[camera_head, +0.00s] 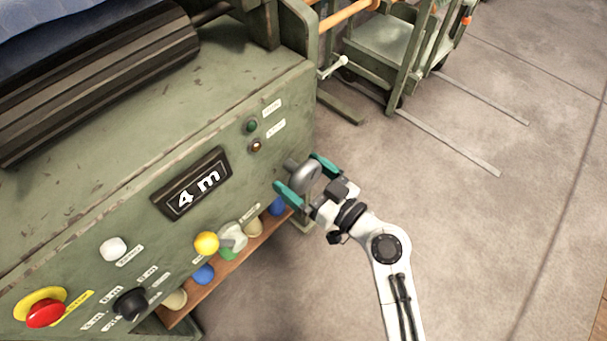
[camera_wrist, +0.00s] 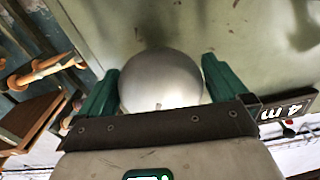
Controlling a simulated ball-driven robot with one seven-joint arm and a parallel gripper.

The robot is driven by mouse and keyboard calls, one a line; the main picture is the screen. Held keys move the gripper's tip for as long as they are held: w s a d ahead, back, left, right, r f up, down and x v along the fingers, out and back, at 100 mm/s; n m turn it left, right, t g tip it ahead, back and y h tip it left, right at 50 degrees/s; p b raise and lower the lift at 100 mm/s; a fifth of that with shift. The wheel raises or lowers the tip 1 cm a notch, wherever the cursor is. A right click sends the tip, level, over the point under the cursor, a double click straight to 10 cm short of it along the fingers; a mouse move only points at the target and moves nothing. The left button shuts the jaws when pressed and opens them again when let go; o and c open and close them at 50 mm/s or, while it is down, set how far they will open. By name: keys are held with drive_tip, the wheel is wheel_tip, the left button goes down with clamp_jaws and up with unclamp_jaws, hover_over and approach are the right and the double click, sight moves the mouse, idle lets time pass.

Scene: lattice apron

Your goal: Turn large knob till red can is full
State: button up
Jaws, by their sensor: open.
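A large round silver-grey knob (camera_head: 306,178) stands out from the lower right end of the green machine panel. It fills the middle of the wrist view (camera_wrist: 161,80). My gripper (camera_head: 296,171) has its teal fingers open, one on each side of the knob. In the wrist view my gripper (camera_wrist: 160,85) also has the knob between its fingers; I cannot tell whether they touch it. A black display (camera_head: 192,184) on the panel reads "4 m". I see no red can in either view.
Coloured round things sit on a brown shelf (camera_head: 200,300) below. Floor at right is mostly clear.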

drive_tip(key=c, duration=0.8)
drive_tip(key=shift+o, duration=0.2)
drive_tip(key=shift+m, duration=0.3)
